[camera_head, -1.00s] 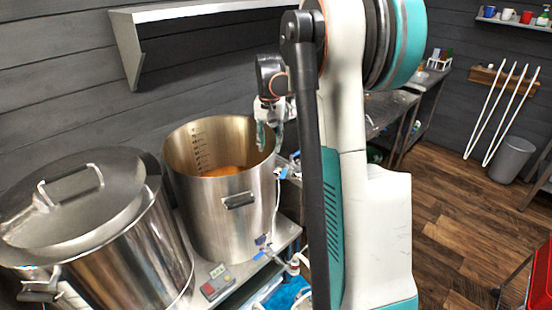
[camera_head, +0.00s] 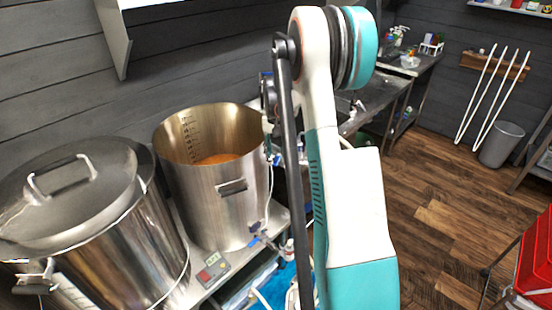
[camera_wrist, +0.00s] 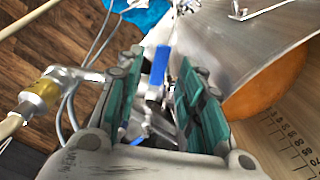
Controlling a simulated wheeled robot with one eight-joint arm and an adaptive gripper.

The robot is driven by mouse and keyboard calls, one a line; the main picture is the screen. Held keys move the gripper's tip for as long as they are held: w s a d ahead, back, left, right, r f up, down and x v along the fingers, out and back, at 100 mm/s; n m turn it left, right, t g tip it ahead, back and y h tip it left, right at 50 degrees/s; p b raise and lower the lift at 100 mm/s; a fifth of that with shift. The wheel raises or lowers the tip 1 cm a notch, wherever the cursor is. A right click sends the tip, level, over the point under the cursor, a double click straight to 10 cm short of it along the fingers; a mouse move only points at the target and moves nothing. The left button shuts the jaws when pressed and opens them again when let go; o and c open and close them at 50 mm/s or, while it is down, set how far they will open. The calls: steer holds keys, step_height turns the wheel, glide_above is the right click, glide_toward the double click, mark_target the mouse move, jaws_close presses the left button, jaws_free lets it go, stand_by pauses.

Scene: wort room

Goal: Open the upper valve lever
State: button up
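The open steel pot (camera_head: 215,195) holds orange liquid and has valves on its right side. The upper valve's blue lever (camera_head: 276,158) is at the pot's upper right side, partly hidden by my arm. In the wrist view, a blue lever (camera_wrist: 160,66) stands between and slightly beyond my fingertips, with metal fittings below it. My gripper (camera_wrist: 157,95) is open, its two teal-padded fingers on either side of the lever with gaps visible. In the head view, my gripper is mostly hidden behind my arm. A lower valve with a blue handle (camera_head: 256,241) is near the pot's base.
A lidded steel pot (camera_head: 95,225) stands at left. A small control box (camera_head: 212,270) sits on the stand in front. A brass-coloured fitting with a hose (camera_wrist: 40,95) is left of my gripper. A wall shelf (camera_head: 170,12) hangs above. A red crate (camera_head: 535,255) is at right, with open wood floor between.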

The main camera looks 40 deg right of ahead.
steer(key=shift+f, duration=1.2)
jaws_close()
steer(key=shift+s+d, duration=0.1)
steer(key=shift+s, duration=0.05)
steer(key=shift+s+d+n+b, duration=0.35)
steer(key=shift+d+n, duration=1.2)
steer(key=shift+n, duration=1.4)
steer(key=shift+s+d+n+b, duration=0.15)
steer(key=shift+d+n+b, duration=0.45)
steer(key=shift+d+n, duration=1.7)
steer(key=shift+s+d+n+b, duration=0.35)
steer(key=shift+d+n, duration=0.5)
steer(key=shift+n, duration=2.8)
steer(key=shift+w, duration=0.15)
